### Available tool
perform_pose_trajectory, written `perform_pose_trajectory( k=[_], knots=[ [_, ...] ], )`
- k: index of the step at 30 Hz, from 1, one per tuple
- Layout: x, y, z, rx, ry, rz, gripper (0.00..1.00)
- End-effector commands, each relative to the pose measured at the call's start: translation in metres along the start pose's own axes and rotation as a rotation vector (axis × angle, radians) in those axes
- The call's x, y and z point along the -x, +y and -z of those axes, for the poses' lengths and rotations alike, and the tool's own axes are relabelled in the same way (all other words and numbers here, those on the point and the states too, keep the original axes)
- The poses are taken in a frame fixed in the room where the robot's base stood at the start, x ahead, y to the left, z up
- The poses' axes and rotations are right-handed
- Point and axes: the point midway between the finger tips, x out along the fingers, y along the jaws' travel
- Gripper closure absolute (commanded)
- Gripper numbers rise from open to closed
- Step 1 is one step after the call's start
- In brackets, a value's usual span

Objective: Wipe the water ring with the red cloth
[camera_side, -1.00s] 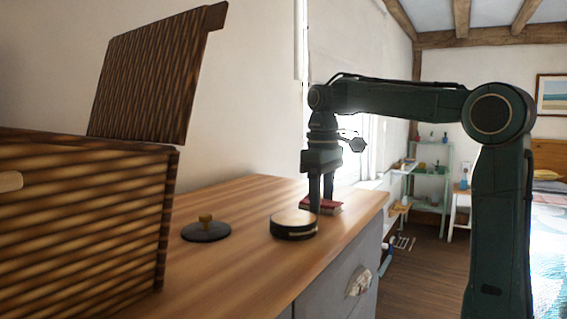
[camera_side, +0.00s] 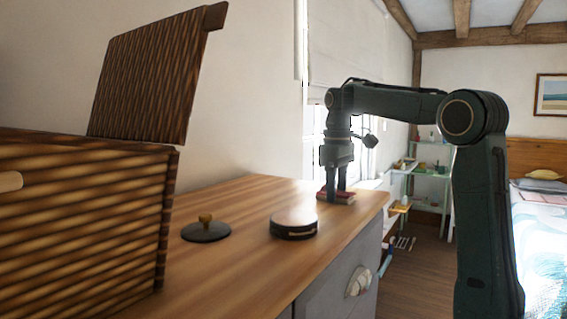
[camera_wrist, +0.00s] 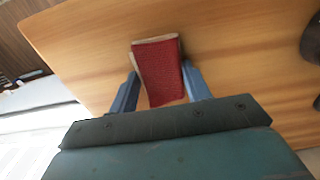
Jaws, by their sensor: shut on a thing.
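The red cloth (camera_side: 345,197) is a small folded pad lying flat at the far end of the wooden dresser top, near its right edge. In the wrist view the red cloth (camera_wrist: 160,70) shows a pale border and sits between both fingers. My gripper (camera_side: 337,193) points straight down and is shut on the cloth, at the level of the wood; it also shows in the wrist view (camera_wrist: 158,88). I cannot make out a water ring on the wood; the cloth and fingers hide part of the surface.
A round dark tin with a pale label (camera_side: 294,224) and a dark disc with a brass knob (camera_side: 206,231) stand nearer on the dresser top (camera_side: 262,262). A large open woven box (camera_side: 80,215) fills the left. Wood between tin and cloth is clear.

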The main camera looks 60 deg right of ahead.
Motion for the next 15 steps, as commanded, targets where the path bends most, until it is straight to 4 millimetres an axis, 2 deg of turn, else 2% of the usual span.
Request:
perform_pose_trajectory(
  k=[15],
  knots=[
    [0.000,-0.047,0.001,0.004,-0.001,0.000,0.73]
  ],
)
